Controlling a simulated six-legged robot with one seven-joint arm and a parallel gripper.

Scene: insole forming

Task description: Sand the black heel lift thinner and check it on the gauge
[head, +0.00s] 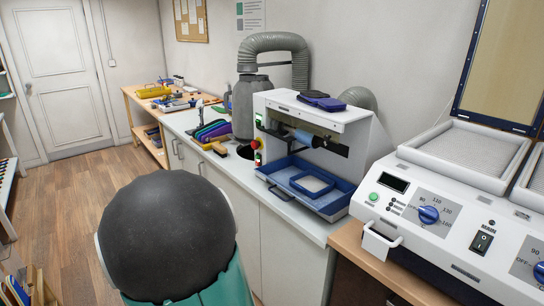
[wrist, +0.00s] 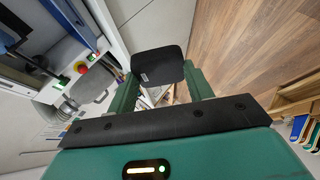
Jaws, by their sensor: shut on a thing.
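My gripper (wrist: 160,84) is shut on the black heel lift (wrist: 158,64), a dark rounded pad with a small pale mark near its left edge. The lift is held between the two green fingers, over the floor in front of the cabinets. In the head view my dark rounded arm part hides the gripper and lift. The white sanding machine (head: 345,123) stands on the bench to the right of my arm, with a blue tray (head: 337,198) at its front. Its red button (wrist: 82,67) also shows in the wrist view. I cannot make out the gauge.
A white heater unit with a blue dial (head: 429,214) stands at the right. A grey dust collector (head: 250,107) stands behind the sander. A rack of coloured sheets (head: 211,132) and a brush (head: 217,149) lie left of it. The wooden floor (head: 85,205) at left is mostly clear.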

